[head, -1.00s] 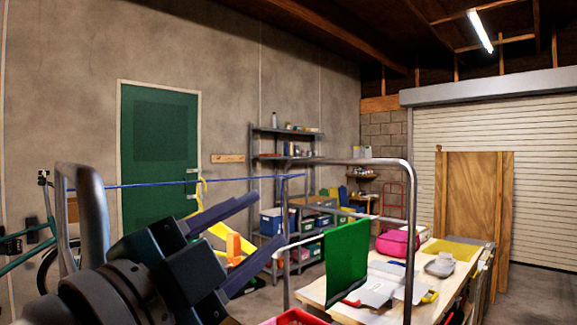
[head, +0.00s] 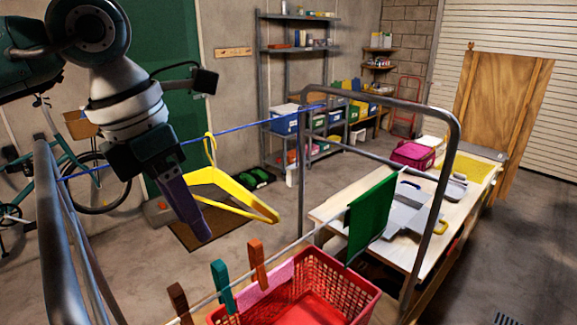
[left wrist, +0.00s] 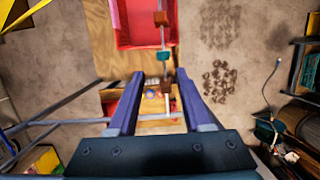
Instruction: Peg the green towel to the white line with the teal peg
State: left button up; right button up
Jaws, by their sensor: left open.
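The teal peg (head: 222,286) stands clipped on the white line (head: 310,235), between a brown peg (head: 180,302) and an orange peg (head: 257,262). The green towel (head: 371,220) hangs over the same line farther right, with no peg seen on it. My left gripper (head: 202,236) points down, above and behind the pegs in the head view, open and empty. In the left wrist view the gripper (left wrist: 162,74) has its fingers apart. The teal peg (left wrist: 163,56) and brown peg (left wrist: 166,88) show in the gap, beyond the fingers. My right gripper is not in view.
A red basket (head: 355,297) stands below the line, and a pink cloth (head: 265,286) hangs near the orange peg. A yellow hanger (head: 235,190) hangs on the blue line (head: 255,125) beside my left gripper. A metal frame (head: 447,185) stands around the lines.

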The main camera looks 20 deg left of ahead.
aim_at(217, 264)
pick_arm(q)
jog(key=b+x, duration=0.7)
jog(key=x, duration=0.2)
jog(key=shift+s+d+f+b, duration=0.15)
jog(key=shift+d+f+b, duration=0.15)
jog(key=shift+b, duration=0.1)
jog(key=shift+w+f+b, duration=0.2)
jog(key=shift+f+b, duration=0.45)
grip_shut()
jog(key=shift+r, duration=0.1)
jog(key=shift+w+d+p+v, duration=0.1)
jog(key=shift+w+p+v, duration=0.1)
jog(key=shift+p+v, duration=0.6)
jog(key=shift+w+d+p+v, duration=0.15)
jog(key=shift+p+v, duration=0.4)
jog(key=shift+v, duration=0.4)
jog(key=shift+w+d+p+v, duration=0.1)
jog(key=shift+w+p+v, duration=0.1)
jog(key=shift+p+v, duration=0.6)
